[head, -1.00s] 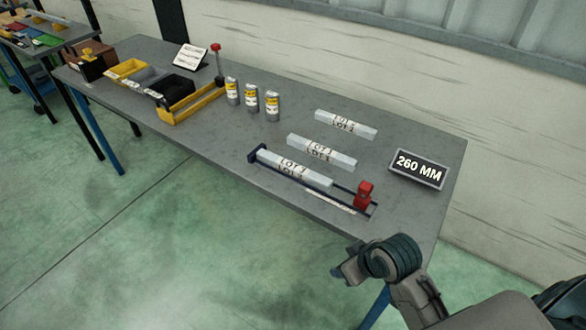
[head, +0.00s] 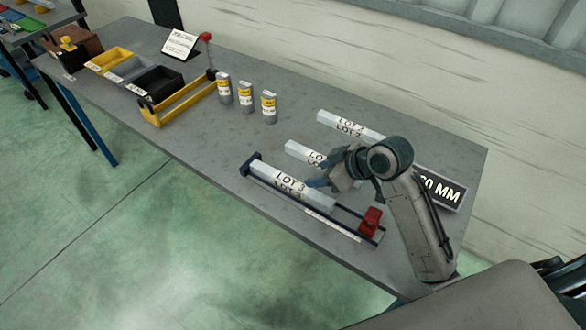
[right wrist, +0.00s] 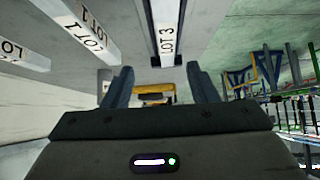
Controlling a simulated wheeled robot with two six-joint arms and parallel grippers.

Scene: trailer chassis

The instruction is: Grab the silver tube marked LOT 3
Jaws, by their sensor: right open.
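The silver tube marked LOT 3 (head: 290,186) lies in the dark rail fixture along the table's front edge. In the right wrist view the LOT 3 tube (right wrist: 166,28) is beyond the fingertips, roughly between them in the picture. My left gripper is out of view.
A third silver tube (head: 345,124) lies farther back. A red block (head: 370,220) sits at the fixture's right end. A sign (head: 440,190) is partly behind my right arm. Three yellow-labelled cans (head: 246,97) and several bins (head: 155,82) stand to the left.

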